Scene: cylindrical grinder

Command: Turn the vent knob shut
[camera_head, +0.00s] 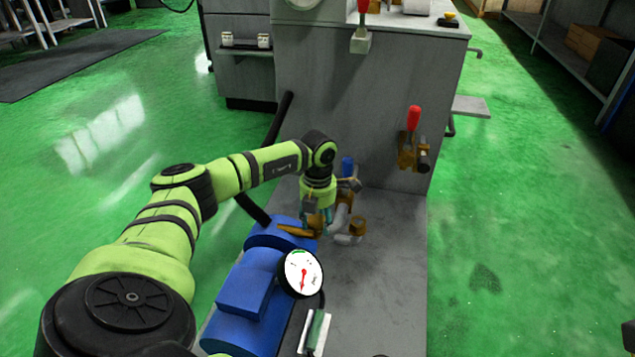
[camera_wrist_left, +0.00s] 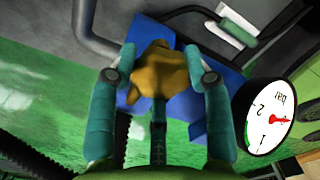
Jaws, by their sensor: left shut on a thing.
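My left gripper (camera_head: 318,222) reaches down over the brass pipework beside the blue pump unit (camera_head: 243,292). In the left wrist view its teal fingers (camera_wrist_left: 161,68) are shut on a lumpy brass-yellow knob (camera_wrist_left: 158,74), which I take to be the vent knob. One finger is on each side of it. In the head view the knob is mostly hidden by the gripper. A round white pressure gauge (camera_head: 301,273) with a red needle stands on the unit, close to the gripper. It also shows in the left wrist view (camera_wrist_left: 264,115). My right gripper is not in view.
A brass pipe fitting (camera_head: 356,227) and a blue-handled valve (camera_head: 347,167) are just right of the gripper. A red-handled valve (camera_head: 413,120) is on the grey machine cabinet (camera_head: 345,110). The grey plate (camera_head: 385,270) at right is mostly clear.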

